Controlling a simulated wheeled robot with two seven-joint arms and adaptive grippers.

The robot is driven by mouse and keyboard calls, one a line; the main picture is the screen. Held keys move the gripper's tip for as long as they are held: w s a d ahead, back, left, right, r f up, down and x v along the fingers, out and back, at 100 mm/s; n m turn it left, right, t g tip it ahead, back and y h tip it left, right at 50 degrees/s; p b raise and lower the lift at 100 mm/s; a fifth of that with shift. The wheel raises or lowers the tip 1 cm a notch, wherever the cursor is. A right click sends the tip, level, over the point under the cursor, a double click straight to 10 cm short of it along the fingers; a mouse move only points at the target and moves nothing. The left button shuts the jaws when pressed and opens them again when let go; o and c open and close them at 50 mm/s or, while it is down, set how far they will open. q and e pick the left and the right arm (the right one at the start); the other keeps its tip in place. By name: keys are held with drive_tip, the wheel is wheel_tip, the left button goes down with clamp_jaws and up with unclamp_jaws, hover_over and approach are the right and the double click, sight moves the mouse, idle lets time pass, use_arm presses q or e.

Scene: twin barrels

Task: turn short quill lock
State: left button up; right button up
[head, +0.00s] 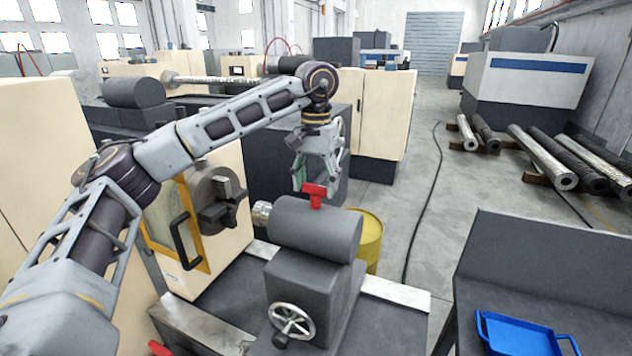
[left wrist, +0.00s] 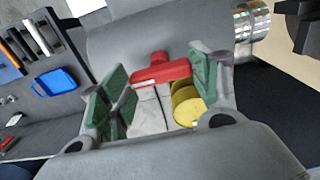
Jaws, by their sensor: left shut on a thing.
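The red T-shaped quill lock (head: 315,193) stands on top of the grey tailstock barrel (head: 318,235). In the left wrist view the lock's red crossbar (left wrist: 162,73) lies between my green finger pads. My left gripper (head: 311,182) reaches down from above and is shut on the lock; it also shows in the left wrist view (left wrist: 158,84). The silver quill (head: 262,213) sticks out of the barrel's left end. My right gripper is not in view.
A silver handwheel (head: 291,322) is on the tailstock's front. A grey chuck (head: 217,200) with an orange-framed guard is to the left. A yellow drum (head: 367,240) stands behind the barrel. A blue tray (head: 520,335) sits on the right bench. Another red piece (head: 158,348) shows at the lower left.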

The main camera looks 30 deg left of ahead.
use_arm(q)
drive_tip(key=shift+n, duration=1.4)
drive_tip(key=n, duration=0.3)
drive_tip(key=shift+n, duration=0.3)
drive_tip(key=n+p, duration=0.1)
drive_tip(key=n, duration=0.5)
drive_tip(key=n+p, duration=0.1)
drive_tip(key=n, duration=0.4)
drive_tip(key=shift+n, duration=0.3)
